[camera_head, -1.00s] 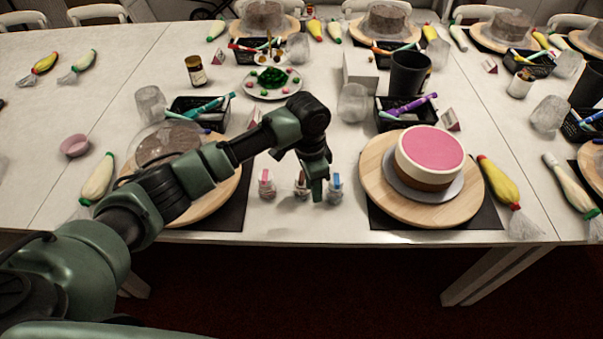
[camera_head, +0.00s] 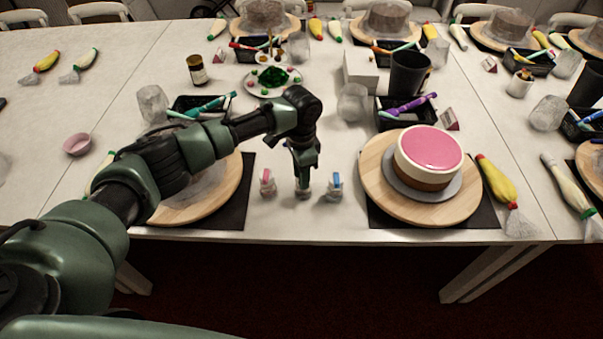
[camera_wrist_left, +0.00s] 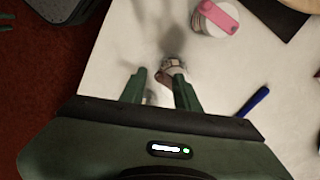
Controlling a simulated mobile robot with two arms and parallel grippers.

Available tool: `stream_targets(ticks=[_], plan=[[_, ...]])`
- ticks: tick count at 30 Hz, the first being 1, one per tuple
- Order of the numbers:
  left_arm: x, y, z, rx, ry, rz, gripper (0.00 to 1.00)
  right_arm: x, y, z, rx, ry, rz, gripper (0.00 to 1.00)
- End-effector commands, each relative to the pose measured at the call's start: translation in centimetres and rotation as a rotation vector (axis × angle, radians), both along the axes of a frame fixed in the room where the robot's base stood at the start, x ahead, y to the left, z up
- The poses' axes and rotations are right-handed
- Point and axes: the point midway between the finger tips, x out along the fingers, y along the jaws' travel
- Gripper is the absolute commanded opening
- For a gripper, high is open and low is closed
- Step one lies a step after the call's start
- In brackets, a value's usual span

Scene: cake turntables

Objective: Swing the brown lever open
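Three small clear jars stand in a row near the table's front edge. The left one has a pink lever (camera_head: 266,176) and the right one a blue lever (camera_head: 336,180). The middle jar (camera_head: 303,190) is mostly hidden under my left gripper (camera_head: 303,178), which points down over it. In the left wrist view my fingers (camera_wrist_left: 160,88) are apart. The middle jar's top (camera_wrist_left: 173,66) and a small brown lever (camera_wrist_left: 164,78) show at the fingertips, the lever in the gap. I cannot tell whether a finger touches it. The pink lever (camera_wrist_left: 220,16) is also visible there.
A turntable with a pink-topped cake (camera_head: 430,150) stands right of the jars. Another turntable (camera_head: 228,190) lies partly under my left arm. Black trays with tools (camera_head: 394,122) and a clear cup (camera_head: 353,103) stand behind. Bare table surrounds the jars.

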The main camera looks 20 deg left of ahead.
Motion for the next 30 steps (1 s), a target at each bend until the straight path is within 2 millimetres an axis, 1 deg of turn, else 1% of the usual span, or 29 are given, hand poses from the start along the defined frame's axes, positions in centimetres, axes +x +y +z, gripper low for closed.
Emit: stream_targets(ticks=[5,6,9,20,26,30], plan=[[0.0,0.0,0.0,0.000,0.000,0.000,0.32,0.0,0.0,0.0,0.000,0.000,0.000,0.36],[0.0,0.0,0.0,0.000,0.000,0.000,0.26,0.0,0.0,0.0,0.000,0.000,0.000,0.36],[0.0,0.0,0.0,0.000,0.000,0.000,0.00,0.0,0.0,0.0,0.000,0.000,0.000,0.36],[0.0,-0.2,0.1,-0.001,0.000,0.023,0.00,0.1,0.0,0.3,0.000,-0.001,0.000,0.36],[0.1,-0.6,0.3,-0.003,0.001,0.107,0.00,0.1,0.1,1.5,0.001,-0.002,-0.001,0.36],[0.2,-1.1,0.4,-0.003,0.003,0.209,0.00,0.1,0.2,2.6,0.002,-0.003,-0.001,0.36]])
